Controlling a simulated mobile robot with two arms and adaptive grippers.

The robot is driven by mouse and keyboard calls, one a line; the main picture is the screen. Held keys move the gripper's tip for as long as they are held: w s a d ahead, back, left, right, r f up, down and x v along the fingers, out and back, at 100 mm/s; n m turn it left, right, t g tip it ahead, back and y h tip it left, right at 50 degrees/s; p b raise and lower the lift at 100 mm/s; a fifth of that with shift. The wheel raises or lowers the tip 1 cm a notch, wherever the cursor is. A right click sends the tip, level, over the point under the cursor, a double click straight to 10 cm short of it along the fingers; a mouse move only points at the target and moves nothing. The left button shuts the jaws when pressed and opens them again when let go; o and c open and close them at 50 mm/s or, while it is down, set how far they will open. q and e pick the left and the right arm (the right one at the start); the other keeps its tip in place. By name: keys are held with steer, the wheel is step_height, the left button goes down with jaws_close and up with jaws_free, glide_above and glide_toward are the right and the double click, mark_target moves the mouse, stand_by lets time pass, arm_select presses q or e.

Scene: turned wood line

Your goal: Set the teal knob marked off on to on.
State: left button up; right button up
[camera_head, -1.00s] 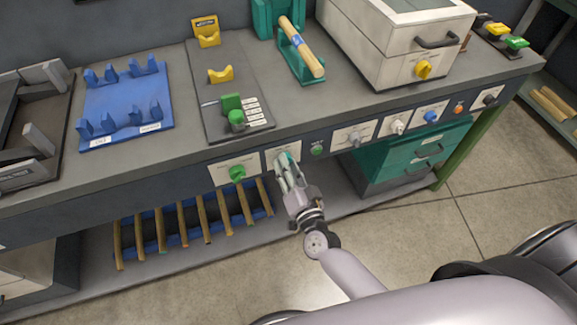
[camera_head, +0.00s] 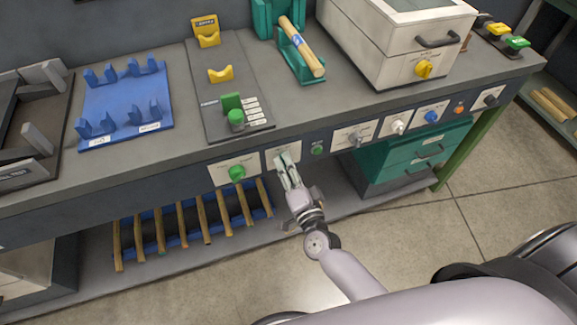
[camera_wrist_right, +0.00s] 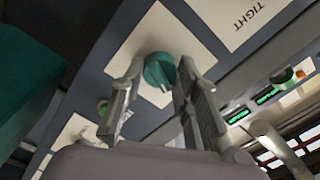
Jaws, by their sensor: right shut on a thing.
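The teal knob (camera_wrist_right: 158,71) sits on a pale plate (camera_wrist_right: 165,35) on the bench's front panel. In the right wrist view it stands between the fingers of my right gripper (camera_wrist_right: 154,88), which is shut on it; its pointer ridge runs between the fingers. In the head view my right gripper (camera_head: 286,163) reaches up to the panel, and its fingers hide most of the knob. The knob's off and on marks cannot be read. My left gripper is not in view.
A green knob (camera_head: 237,172) is just left on the same panel. A small green button (camera_head: 317,150) and a grey knob (camera_head: 355,138) are to the right. The bench top (camera_head: 310,105) overhangs above; a blue rack with wooden sticks (camera_head: 192,225) lies below.

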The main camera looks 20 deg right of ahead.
steer(key=o, duration=1.2)
steer(key=shift+c, duration=0.2)
steer(key=s, duration=1.2)
steer(key=shift+d, duration=0.2)
